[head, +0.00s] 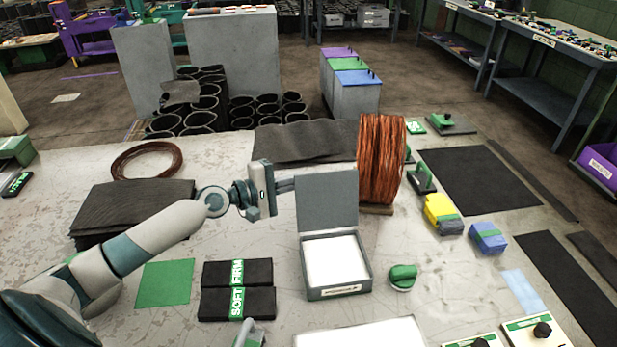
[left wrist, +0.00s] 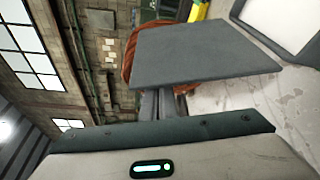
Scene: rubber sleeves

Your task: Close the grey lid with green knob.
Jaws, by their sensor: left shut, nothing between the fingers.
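A grey box (head: 337,293) with a white inside stands on the table, and its grey lid (head: 327,203) stands raised at the back edge. No green knob shows on the lid's visible face. In the left wrist view the lid (left wrist: 200,54) is a flat grey plate, with part of the box's white inside (left wrist: 283,22) at the upper right. My left gripper (head: 287,185) is shut and empty at the lid's left edge; its fingertips are partly hidden by the lid, and I cannot tell if they touch it.
A copper wire spool (head: 381,172) stands close behind and right of the lid. A green round piece (head: 402,277) lies right of the box. Black blocks (head: 238,274) lie to its left. Yellow (head: 442,213) and blue (head: 487,238) blocks are further right.

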